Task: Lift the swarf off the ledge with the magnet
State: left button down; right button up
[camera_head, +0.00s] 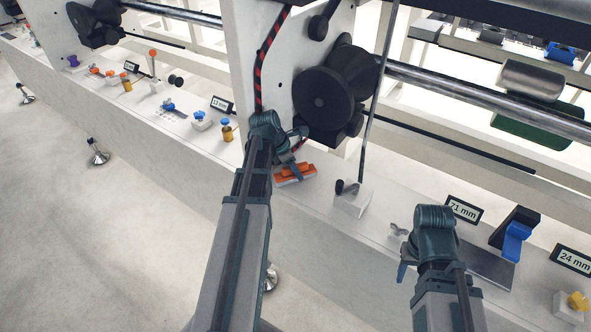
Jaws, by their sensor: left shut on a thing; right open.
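My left gripper (294,165) is over the ledge (328,212) in the middle of the view. It is shut at an orange block (295,175), which looks like the magnet, though the grip is partly hidden by the gripper itself. The block is at or just above the ledge; I cannot tell whether it touches. My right gripper (403,271) is open in front of the ledge, at the lower right, its fingers mostly hidden behind its own wrist. I cannot make out any swarf for certain.
A white block with a tall rod (352,198) stands right of the orange block. A grey wing-shaped piece (398,230) lies near my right wrist. Further right are a "71 mm" sign (464,209), a blue-and-black clamp (515,236) and a "24 mm" sign (573,261). Black rollers (322,100) overhang behind.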

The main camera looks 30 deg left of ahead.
pick_arm(q)
jog(key=shift+r, duration=0.1)
pick_arm(e)
jog(key=shift+r, duration=0.15)
pick_arm(q)
notch_tip(320, 180, up, 8)
jog(key=p, duration=0.8)
pick_arm(e)
notch_tip(320, 180, up, 8)
jog(key=shift+s, duration=0.1)
